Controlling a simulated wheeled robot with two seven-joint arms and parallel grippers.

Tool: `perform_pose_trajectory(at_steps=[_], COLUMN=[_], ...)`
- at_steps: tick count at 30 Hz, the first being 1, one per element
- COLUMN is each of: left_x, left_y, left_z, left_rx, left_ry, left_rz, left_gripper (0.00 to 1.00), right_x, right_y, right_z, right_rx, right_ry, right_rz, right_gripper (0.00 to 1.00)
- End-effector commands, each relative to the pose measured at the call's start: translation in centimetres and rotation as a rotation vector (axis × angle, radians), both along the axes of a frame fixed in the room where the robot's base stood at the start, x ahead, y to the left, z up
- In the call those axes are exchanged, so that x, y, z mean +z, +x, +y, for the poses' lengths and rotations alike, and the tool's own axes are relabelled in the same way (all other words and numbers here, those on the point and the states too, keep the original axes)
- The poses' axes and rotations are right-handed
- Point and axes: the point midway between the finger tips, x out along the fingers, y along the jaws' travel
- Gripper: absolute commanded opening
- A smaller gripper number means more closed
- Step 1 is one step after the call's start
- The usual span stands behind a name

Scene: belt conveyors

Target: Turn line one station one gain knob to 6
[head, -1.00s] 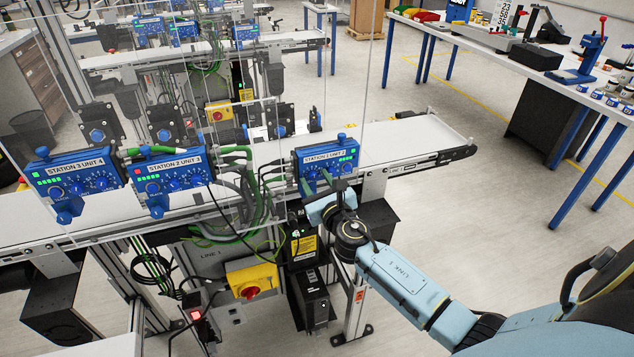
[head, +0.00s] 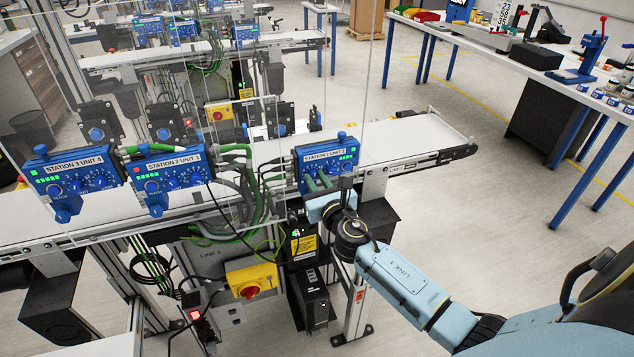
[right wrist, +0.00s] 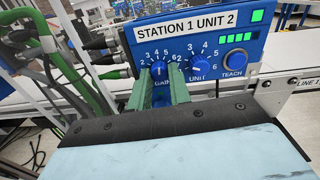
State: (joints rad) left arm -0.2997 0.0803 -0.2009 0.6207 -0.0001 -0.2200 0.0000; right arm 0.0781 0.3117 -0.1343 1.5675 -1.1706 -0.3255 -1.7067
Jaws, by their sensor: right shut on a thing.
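The blue station one box (head: 327,152) is mounted at the near edge of the line one conveyor. The right wrist view shows its front, labelled "STATION 1 UNIT 2" (right wrist: 187,25). The blue gain knob (right wrist: 159,69) has a pale mark on its face and a dial scale around it. My right gripper (right wrist: 162,92) has its two green fingers shut on the gain knob, one on each side. It also shows in the head view (head: 317,184), reaching the box from below. The fingers cover part of the gain scale and its lettering. My left gripper is not in view.
The unit knob (right wrist: 196,68) sits close to the right finger, with the teach button (right wrist: 234,62) beyond it. Green and grey cables (head: 241,185) hang left of the box. A yellow switch box (head: 251,280) is below. Clear panels stand over the conveyor.

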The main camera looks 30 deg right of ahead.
Motion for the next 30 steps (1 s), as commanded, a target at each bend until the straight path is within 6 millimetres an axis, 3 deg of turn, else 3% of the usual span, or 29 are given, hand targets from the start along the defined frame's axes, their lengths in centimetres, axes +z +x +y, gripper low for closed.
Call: perform_pose_trajectory(at_steps=[18, 30], left_x=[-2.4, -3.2], left_y=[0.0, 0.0], left_z=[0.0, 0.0], left_rx=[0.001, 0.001], left_ry=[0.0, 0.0], left_rz=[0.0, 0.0], left_gripper=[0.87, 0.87], right_x=[-0.1, -0.1], right_y=[0.0, 0.0], right_z=[0.1, 0.2], right_rx=[0.001, 0.001], right_ry=[0.548, 0.799], right_rz=[-0.133, -0.193], right_gripper=[0.0, 0.0])
